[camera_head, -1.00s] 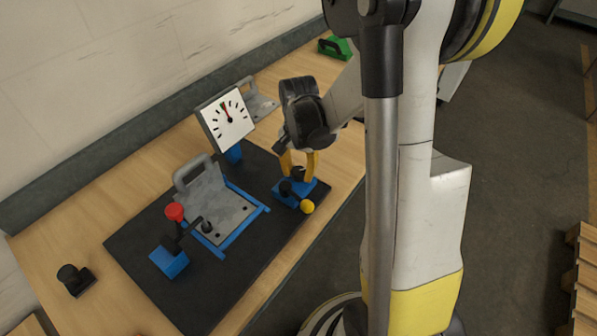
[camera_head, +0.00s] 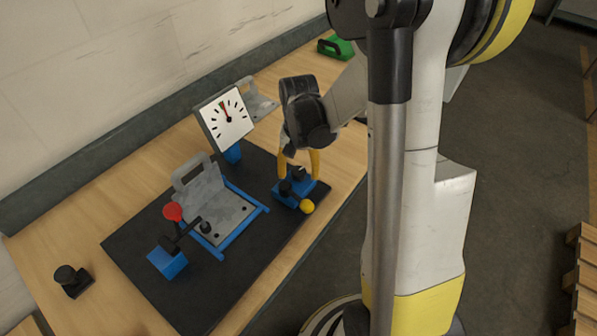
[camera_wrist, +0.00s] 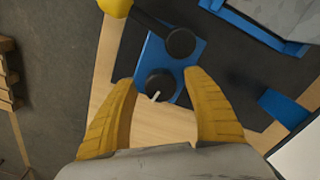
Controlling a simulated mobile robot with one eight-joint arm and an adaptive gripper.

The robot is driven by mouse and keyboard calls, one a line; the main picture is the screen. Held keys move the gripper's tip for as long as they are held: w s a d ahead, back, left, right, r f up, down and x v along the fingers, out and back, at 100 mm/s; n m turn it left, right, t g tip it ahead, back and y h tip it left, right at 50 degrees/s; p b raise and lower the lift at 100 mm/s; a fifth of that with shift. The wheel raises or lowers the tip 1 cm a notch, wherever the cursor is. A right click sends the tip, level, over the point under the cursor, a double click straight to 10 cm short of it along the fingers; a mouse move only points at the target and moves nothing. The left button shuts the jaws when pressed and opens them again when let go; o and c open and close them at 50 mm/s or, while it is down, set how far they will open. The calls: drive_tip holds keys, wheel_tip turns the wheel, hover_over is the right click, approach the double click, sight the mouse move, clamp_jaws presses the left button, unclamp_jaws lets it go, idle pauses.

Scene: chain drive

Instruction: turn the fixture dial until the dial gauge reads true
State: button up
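The fixture dial (camera_wrist: 158,86) is a black round knob with a white pointer line, on a blue block (camera_wrist: 150,57). In the wrist view it lies between the yellow fingers of my gripper (camera_wrist: 158,80), with gaps at its sides. My gripper is open and also shows above the blue block in the head view (camera_head: 299,163). The dial gauge (camera_head: 227,118) has a white face with black ticks and a small coloured mark near the top. Its dark needle points up and slightly left, near that mark; the exact reading is too small to tell.
Beside the dial on the block is a second black knob (camera_wrist: 181,43), with a yellow ball (camera_head: 307,207) nearby. A grey plate with a handle (camera_head: 197,181) sits in a blue frame. A red-knobbed lever (camera_head: 173,212) stands left. A black mat (camera_head: 130,243) lies underneath.

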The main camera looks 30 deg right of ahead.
sight(298, 171)
wheel_tip(298, 171, up, 12)
idle(0.6)
drive_tip(key=s+a+r+n+t+b, duration=0.2)
drive_tip(key=s+a+n+t, duration=0.5)
drive_tip(key=s+a, duration=0.3)
drive_tip(key=a, duration=0.3)
drive_tip(key=shift+s+a+b, duration=0.15)
drive_tip(key=shift+s+b, duration=0.15)
drive_tip(key=shift+f, duration=0.1)
idle(1.8)
